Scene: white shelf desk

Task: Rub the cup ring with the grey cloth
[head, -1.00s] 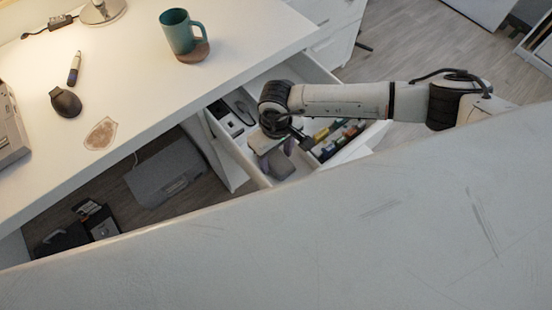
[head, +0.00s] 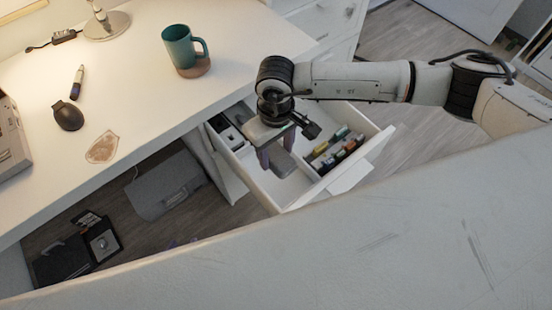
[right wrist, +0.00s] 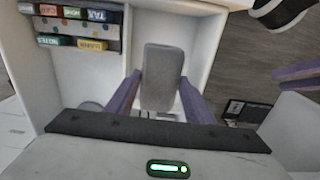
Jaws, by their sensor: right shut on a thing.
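The cup ring (head: 102,147) is a brownish stain on the white desk top, left of centre in the head view, uncovered. The grey cloth (head: 281,161) is between the purple fingers of my right gripper (head: 276,158), which is shut on it over the open drawer. In the right wrist view the cloth (right wrist: 162,78) stands out between both fingers. The ring is well to the left of the right gripper. Purple finger parts of my left gripper (right wrist: 300,77) show at the right edge of the right wrist view; its opening is unclear.
The open drawer (head: 287,209) holds several labelled coloured boxes (head: 337,148).

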